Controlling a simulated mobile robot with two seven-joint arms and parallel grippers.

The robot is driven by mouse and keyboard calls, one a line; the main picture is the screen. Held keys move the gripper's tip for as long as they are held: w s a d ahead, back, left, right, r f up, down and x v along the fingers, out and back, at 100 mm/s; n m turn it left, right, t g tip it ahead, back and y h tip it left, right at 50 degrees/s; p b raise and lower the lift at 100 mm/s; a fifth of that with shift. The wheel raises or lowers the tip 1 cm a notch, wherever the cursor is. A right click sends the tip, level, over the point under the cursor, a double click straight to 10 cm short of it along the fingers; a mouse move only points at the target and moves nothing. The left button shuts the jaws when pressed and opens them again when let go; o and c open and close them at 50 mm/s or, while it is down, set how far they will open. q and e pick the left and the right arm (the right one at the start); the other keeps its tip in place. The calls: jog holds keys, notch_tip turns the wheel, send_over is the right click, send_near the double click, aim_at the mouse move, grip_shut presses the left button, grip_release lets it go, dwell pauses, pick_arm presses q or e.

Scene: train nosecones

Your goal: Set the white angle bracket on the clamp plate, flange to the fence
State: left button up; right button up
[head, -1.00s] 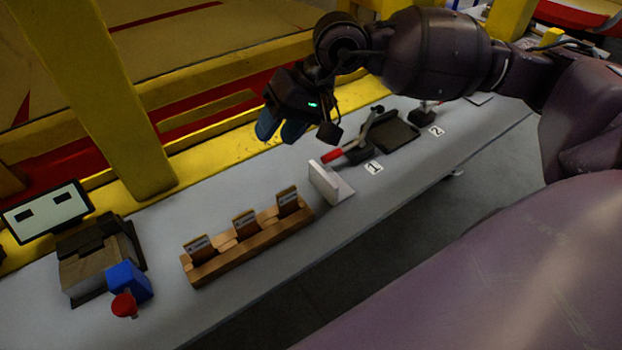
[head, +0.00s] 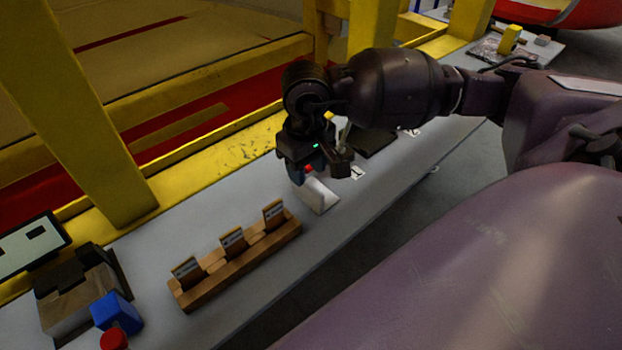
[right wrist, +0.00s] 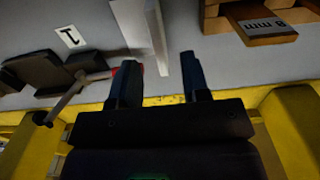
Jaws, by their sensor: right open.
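The white angle bracket (head: 320,197) stands on the grey bench beside the wooden rack. My right gripper (head: 303,174) is open just above and behind it, hiding part of its upright flange. In the right wrist view, the bracket (right wrist: 153,28) runs in between the two open fingertips (right wrist: 162,62), with gaps showing; I cannot see any grip on it. The dark clamp plate (head: 376,142) lies behind the gripper near the number tags, partly covered by my arm. Its fence cannot be made out. My left gripper is not in view.
A wooden rack (head: 240,262) with several brown tabs stands left of the bracket. A toggle clamp (right wrist: 75,92) with a red tip and tag 1 (right wrist: 70,37) lie beside the fingers. A yellow rail (head: 215,163) runs behind the bench. A blue block (head: 117,313) sits front left.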

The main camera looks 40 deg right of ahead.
aim_at(307, 183)
jog(key=shift+w+f, duration=0.1)
jog(key=shift+f, duration=2.65)
jog(key=shift+c, duration=0.4)
grip_shut()
